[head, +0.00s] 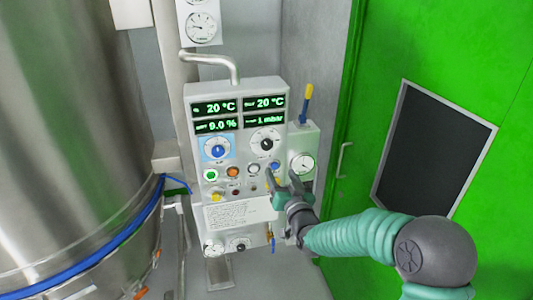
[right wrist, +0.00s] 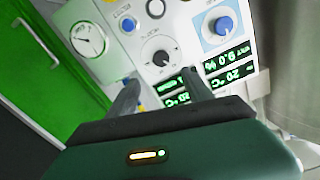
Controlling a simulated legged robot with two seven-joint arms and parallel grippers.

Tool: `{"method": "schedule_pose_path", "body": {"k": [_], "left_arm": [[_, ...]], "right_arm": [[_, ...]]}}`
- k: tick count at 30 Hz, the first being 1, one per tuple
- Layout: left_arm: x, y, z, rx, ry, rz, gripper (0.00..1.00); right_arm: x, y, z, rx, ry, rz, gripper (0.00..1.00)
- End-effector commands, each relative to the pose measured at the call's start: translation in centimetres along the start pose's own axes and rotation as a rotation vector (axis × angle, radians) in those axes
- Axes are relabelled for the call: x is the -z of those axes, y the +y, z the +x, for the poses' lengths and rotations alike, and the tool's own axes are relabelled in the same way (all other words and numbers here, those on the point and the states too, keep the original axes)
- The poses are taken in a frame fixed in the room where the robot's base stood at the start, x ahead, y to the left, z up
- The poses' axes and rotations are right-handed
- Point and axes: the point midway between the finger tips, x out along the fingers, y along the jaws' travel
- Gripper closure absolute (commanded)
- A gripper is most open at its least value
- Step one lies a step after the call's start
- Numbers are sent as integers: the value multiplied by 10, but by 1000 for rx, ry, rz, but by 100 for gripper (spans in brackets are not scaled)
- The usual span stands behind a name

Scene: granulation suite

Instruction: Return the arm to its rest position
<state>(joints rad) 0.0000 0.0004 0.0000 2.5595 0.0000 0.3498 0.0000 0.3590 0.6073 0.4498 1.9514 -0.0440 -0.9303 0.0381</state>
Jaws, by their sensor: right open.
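My right arm (head: 360,232) comes in from the lower right in the head view, with teal ribbed sleeves and grey joints. Its right gripper (head: 273,180) is in front of the lower right part of the control panel (head: 227,100). In the right wrist view the two dark fingers of the gripper (right wrist: 160,88) stand apart with nothing between them. The panel's black dial (right wrist: 160,57) and green displays show beyond the fingertips. I cannot tell whether the fingers touch the panel. My left gripper is not in view.
A large steel vessel (head: 65,120) with a blue band fills the left. A green door (head: 385,60) with a dark window stands at the right. A round gauge (head: 303,163) and a blue-and-yellow lever (head: 306,103) are beside the panel. Grey floor (head: 285,280) shows below.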

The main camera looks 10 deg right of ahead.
Motion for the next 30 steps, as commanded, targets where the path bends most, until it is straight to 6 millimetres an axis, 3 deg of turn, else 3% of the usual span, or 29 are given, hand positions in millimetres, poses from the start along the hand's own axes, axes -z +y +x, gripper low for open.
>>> {"method": "schedule_pose_path", "body": {"k": [2, 4, 7, 11, 12, 15, 19, 21, 23, 30], "left_arm": [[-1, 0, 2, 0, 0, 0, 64], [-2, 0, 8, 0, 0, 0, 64], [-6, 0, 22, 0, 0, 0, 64], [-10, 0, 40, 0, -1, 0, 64], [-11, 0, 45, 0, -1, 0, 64], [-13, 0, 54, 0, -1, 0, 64], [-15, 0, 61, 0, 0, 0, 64], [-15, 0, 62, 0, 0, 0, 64], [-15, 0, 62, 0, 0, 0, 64], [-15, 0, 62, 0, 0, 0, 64]], "right_arm": [[-7, -1, -4, 1, -24, -9, 41], [-29, -3, -14, 2, -107, -38, 41], [-86, 1, -53, -15, -336, -110, 41], [-160, 24, -144, -81, -698, -190, 41], [-177, 32, -175, -105, -802, -203, 41], [-209, 49, -252, -160, -1029, -212, 41], [-230, 58, -326, -204, -1231, -198, 41], [-235, 60, -347, -216, -1291, -190, 41], [-236, 61, -357, -221, -1317, -186, 41], [-236, 61, -359, -222, -1325, -185, 41]]}}
